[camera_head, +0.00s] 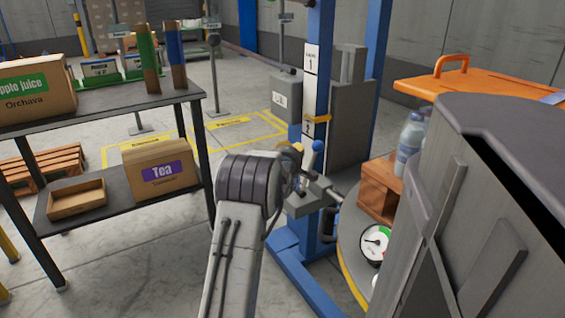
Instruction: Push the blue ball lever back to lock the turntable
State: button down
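The blue ball lever (318,146) stands up from a grey bracket on the blue upright frame, just right of the end of my arm. Its ball is in clear view; its lower rod is partly hidden. My gripper (296,163) is at the far end of my arm, close to the left of the lever. My arm hides most of it, so I cannot tell its opening or whether it touches the lever. The grey turntable (349,237), with a yellow edge, lies right of the frame and below the lever. My body hides much of it.
A wooden crate (378,190), a clear bottle (409,145) and a round gauge (374,244) are on the turntable side. The blue upright frame (319,75) stands behind the lever. A dark shelf table (110,101) with boxes is at left. Open floor lies between.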

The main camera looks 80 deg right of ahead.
jog(key=a+p, duration=0.1)
jog(key=a, duration=0.8)
jog(key=shift+r, duration=0.3)
dwell(0.6)
